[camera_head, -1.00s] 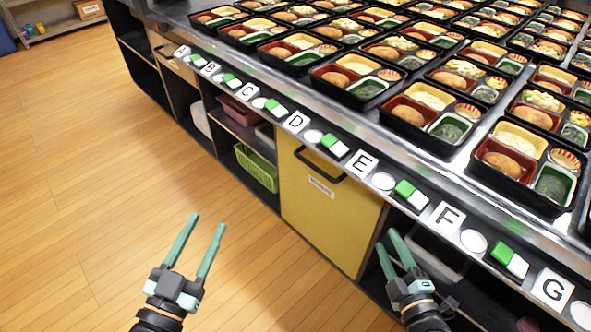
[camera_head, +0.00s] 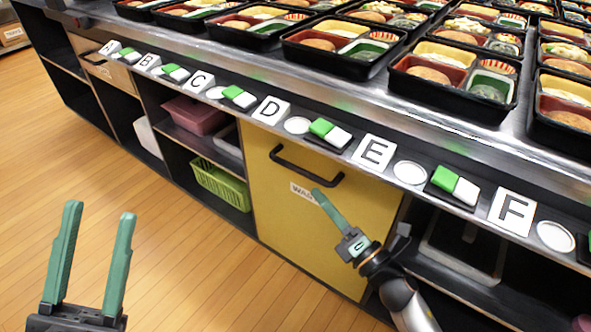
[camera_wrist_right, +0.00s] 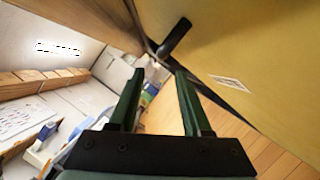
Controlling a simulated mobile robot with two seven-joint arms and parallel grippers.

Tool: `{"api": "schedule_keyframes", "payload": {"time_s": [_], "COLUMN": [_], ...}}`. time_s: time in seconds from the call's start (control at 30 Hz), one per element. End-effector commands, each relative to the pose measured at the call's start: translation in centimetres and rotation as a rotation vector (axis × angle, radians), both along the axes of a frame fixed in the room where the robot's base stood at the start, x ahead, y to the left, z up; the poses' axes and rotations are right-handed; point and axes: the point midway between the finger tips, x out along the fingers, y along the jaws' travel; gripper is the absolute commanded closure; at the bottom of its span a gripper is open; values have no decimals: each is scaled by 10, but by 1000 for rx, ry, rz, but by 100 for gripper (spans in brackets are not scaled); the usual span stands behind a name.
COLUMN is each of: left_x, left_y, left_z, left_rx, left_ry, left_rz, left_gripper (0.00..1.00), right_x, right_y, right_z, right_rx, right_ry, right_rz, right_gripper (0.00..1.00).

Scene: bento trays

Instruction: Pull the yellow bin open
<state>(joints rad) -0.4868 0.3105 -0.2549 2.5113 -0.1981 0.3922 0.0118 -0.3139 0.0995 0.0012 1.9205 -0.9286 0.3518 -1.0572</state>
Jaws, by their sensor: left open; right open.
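The yellow bin (camera_head: 284,222) is a flat yellow front under the counter, flush with the shelves beside it. It has a black bar handle (camera_head: 306,168) near its top and a small white label (camera_head: 302,192). My right gripper (camera_head: 317,194) is in front of the label, a little below the handle and apart from it. In the right wrist view its fingers (camera_wrist_right: 158,97) are open and empty, with the handle (camera_wrist_right: 175,38) beyond the tips and the yellow front (camera_wrist_right: 235,45) on the right. My left gripper (camera_head: 100,222) is open and empty over the floor at lower left.
The counter edge (camera_head: 215,62) runs above the bin, with lettered tags and green-white blocks. Black bento trays (camera_head: 342,48) fill the top. A green basket (camera_head: 220,184) and pink bin (camera_head: 194,115) sit in the left shelves. The wooden floor (camera_head: 190,262) in front is clear.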

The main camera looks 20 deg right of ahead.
Motion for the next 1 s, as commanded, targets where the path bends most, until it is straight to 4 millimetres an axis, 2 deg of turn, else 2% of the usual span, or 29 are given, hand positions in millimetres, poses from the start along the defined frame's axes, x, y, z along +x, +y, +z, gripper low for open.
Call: {"api": "schedule_keyframes", "payload": {"time_s": [0.1, 0.3, 0.5, 0.7, 0.97, 1.0], "left_x": [0, 1, 1, 1, 1, 1], "left_y": [0, 0, 0, 0, 0, 0], "left_z": [-2, -4, -5, -6, -6, -6], "left_rx": [1, 2, 4, 5, 6, 6], "left_ry": [2, 3, 2, 3, 4, 4], "left_rz": [1, 1, 2, 3, 3, 3], "left_gripper": [50, 50, 50, 50, 50, 50], "right_x": [23, 56, 79, 88, 88, 88], "right_y": [8, 19, 27, 30, 30, 30], "right_z": [6, 13, 17, 19, 19, 19], "right_rx": [-2, -1, 2, 1, 1, 1], "right_ry": [-4, -2, 1, 2, 2, 2], "right_rz": [0, 1, -1, -1, -1, -1], "right_gripper": [52, 52, 52, 52, 52, 56]}}
